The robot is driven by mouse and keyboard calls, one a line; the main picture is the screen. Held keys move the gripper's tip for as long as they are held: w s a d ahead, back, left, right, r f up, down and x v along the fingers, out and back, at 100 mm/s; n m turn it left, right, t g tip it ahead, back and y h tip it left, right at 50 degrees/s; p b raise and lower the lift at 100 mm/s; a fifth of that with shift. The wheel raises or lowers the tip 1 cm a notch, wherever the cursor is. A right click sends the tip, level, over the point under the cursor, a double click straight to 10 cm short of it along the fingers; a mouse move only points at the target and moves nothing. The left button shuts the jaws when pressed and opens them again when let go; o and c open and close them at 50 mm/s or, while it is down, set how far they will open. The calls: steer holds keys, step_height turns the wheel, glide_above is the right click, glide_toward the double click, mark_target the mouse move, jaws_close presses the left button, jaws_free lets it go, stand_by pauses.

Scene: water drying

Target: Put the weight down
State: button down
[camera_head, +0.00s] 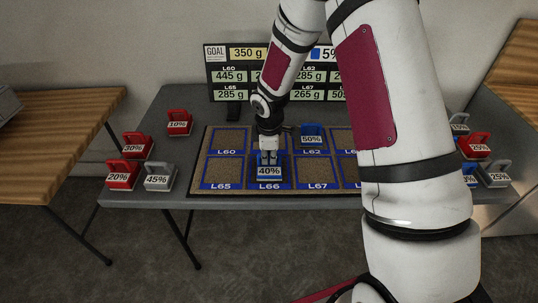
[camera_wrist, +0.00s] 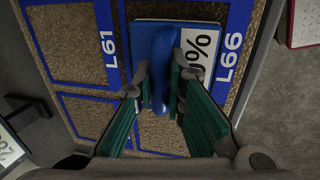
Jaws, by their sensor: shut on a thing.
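The blue weight (camera_head: 269,172) marked 40% is at the L66 square of the mat (camera_head: 236,188) in the head view. My gripper (camera_head: 269,152) is above it, shut on its handle. In the wrist view the blue weight (camera_wrist: 147,40) shows its handle between the fingers of my gripper (camera_wrist: 162,95), with part of its label visible beside the L66 mark. I cannot tell whether its base touches the mat. Another blue weight (camera_head: 311,135), marked 50%, stands on the L62 square.
Red weights (camera_head: 179,122) and a grey 45% weight (camera_head: 160,178) stand at the table's left. More weights (camera_head: 475,147) stand at the right, partly behind my arm. A display board (camera_head: 228,77) stands at the back. The L65 square (camera_head: 229,171) is empty.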

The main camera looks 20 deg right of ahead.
steer(key=shift+f, duration=0.1)
steer(key=c, duration=1.6)
jaws_free()
steer(key=shift+c, duration=0.2)
step_height(320, 180, up, 11)
steer(key=s, duration=0.2)
step_height(320, 180, up, 9)
steer(key=m, duration=0.3)
glide_above(269, 169)
steer(key=s+d, duration=0.1)
steer(key=s, duration=0.4)
steer(key=s+r+m+t, duration=0.1)
steer(key=s+r+m, duration=0.4)
steer(key=s, duration=0.7)
steer(key=s+r+m+t, duration=0.1)
steer(key=s+r+m, duration=0.5)
steer(key=s, duration=0.7)
steer(key=shift+s+r+y+p, duration=0.15)
steer(key=shift+s+y+p, duration=0.1)
steer(key=shift+y+p, duration=0.1)
